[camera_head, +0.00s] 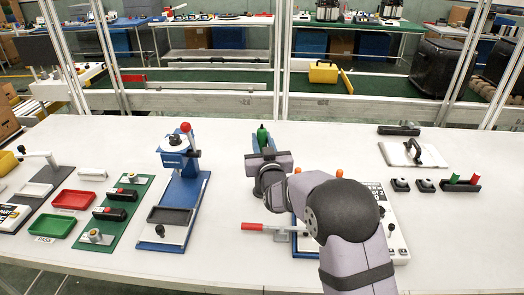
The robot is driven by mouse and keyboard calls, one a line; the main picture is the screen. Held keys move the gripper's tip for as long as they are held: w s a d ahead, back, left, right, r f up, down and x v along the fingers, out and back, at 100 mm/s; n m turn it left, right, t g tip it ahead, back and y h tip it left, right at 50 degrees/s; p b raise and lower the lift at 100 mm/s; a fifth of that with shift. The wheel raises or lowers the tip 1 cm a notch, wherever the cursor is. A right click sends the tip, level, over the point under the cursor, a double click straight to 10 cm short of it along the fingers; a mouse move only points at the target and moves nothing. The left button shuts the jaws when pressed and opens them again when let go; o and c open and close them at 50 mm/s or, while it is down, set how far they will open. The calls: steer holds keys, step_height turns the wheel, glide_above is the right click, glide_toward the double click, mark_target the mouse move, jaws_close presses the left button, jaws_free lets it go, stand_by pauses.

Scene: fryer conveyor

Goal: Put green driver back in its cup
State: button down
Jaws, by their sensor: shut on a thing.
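The green driver (262,136) stands with its green handle up at the middle of the white table, just beyond my gripper. My gripper (264,156) is shut on it, and the handle shows above the jaws. The driver's lower part is hidden behind the gripper, so I cannot tell whether its tip touches the table.
A black block (460,185) with a green and a red piece stands at the far right. A white plate with a black handle (414,153) lies behind the holders. A blue press (180,165) stands left of my gripper. A red-handled clamp (267,227) lies in front.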

steer(key=shift+f+p, duration=0.4)
steer(key=shift+f, duration=1.3)
steer(key=shift+f+b, duration=0.3)
steer(key=c, duration=1.4)
jaws_free()
steer(key=shift+c, duration=0.2)
steer(key=shift+r, duration=0.1)
steer(key=b+v, duration=0.2)
steer(key=v, duration=1)
steer(key=shift+b, duration=0.3)
